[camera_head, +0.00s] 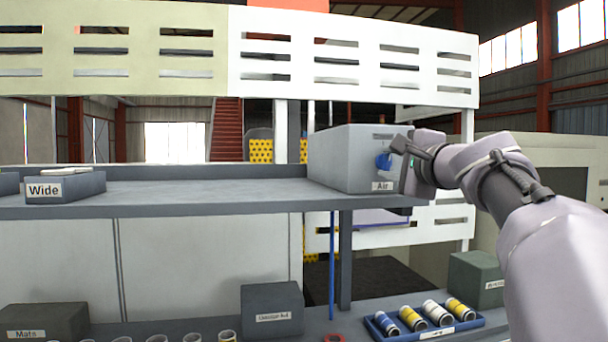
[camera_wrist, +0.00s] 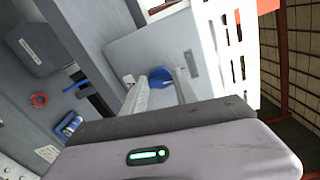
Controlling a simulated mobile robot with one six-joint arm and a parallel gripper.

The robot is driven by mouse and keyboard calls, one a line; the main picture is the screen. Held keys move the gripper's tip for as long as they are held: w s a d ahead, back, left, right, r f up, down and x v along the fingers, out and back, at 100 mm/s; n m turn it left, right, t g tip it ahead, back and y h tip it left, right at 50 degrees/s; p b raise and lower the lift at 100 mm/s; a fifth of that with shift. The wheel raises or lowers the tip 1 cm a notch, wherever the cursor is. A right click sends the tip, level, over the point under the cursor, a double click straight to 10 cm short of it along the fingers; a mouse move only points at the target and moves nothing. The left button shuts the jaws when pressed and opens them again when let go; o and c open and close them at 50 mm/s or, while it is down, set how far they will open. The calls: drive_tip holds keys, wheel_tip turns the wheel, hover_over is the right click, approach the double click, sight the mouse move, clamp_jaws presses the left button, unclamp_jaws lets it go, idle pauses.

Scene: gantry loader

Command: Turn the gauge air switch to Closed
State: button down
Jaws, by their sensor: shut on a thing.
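The gauge air switch is a blue knob (camera_head: 383,161) on the front of a grey box (camera_head: 340,155) labelled "Air", at the right end of the upper shelf. My gripper (camera_head: 395,158) is at the knob, coming from the right. In the wrist view the blue knob (camera_wrist: 161,76) sits between the two finger tips, and my gripper (camera_wrist: 166,84) is shut on it. The fingers hide part of the knob. I cannot read any position marks around it.
The grey shelf (camera_head: 200,194) carries a bin labelled "Wide" (camera_head: 75,186) at left. Below, a blue tray (camera_head: 476,322) holds several capped cylinders beside a dark green box (camera_head: 475,278) and a grey box (camera_head: 272,308). A red ring (camera_wrist: 39,100) lies on the lower bench. The shelf middle is clear.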

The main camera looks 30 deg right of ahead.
drive_tip(key=shift+n+b, duration=0.6)
drive_tip(key=shift+n, duration=0.2)
drive_tip(key=shift+r, duration=0.15)
drive_tip(key=c, duration=1.2)
unclamp_jaws()
drive_tip(key=shift+n, duration=0.3)
drive_tip(key=shift+c, duration=0.2)
drive_tip(key=shift+o, duration=1.4)
drive_tip(key=shift+w+d, duration=0.2)
drive_tip(key=shift+s+a+f, duration=0.15)
drive_tip(key=shift+f, duration=0.05)
